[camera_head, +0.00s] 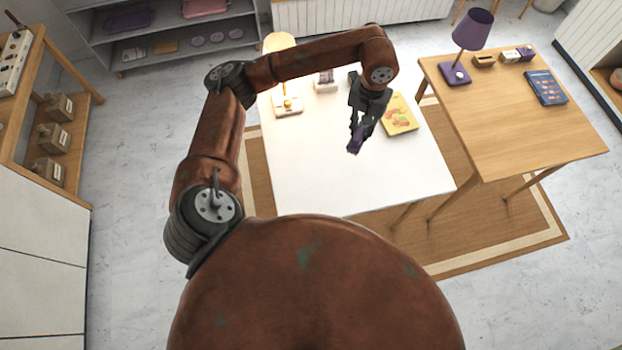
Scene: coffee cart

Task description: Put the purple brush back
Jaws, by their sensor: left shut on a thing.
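My left gripper (357,138) is shut on the purple brush (355,143), which hangs from the fingertips over the white table (330,185). Only a small part of the brush shows below the fingers. I cannot tell from this view how high above the table it is. My right gripper is not in view.
A lit lamp (281,75), a small block-like item (326,82) and a yellow book (399,115) are on the white table; its front part is clear. A wooden table (510,130) at right bears a purple lamp (472,32) and a blue book (545,88). Shelves (160,62) stand behind.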

